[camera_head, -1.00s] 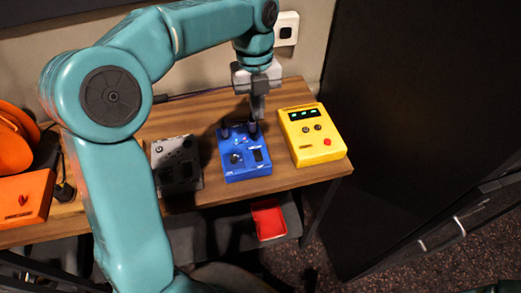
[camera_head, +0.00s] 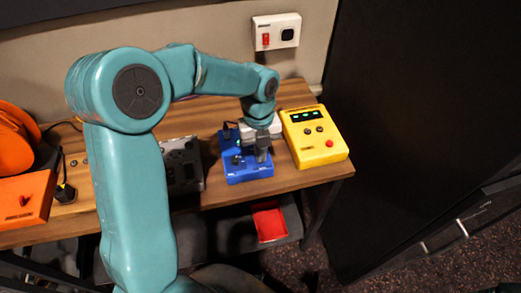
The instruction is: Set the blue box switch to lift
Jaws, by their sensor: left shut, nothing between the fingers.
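The blue box (camera_head: 237,171) lies on the wooden desk (camera_head: 290,181), between a grey box and a yellow box. It carries dark knobs and black parts on its top. My left gripper (camera_head: 262,158) points down over the right part of the blue box, shut and with nothing held. It covers much of that side, so the parts under it are hidden. I cannot tell whether the fingertips touch the box. My right gripper is not in view.
The yellow box (camera_head: 313,137) with green lights stands close to the right of my gripper. The grey box (camera_head: 184,166) is on the left, partly behind my arm. An orange box (camera_head: 24,201) is at far left. A red tray (camera_head: 270,225) sits below the desk.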

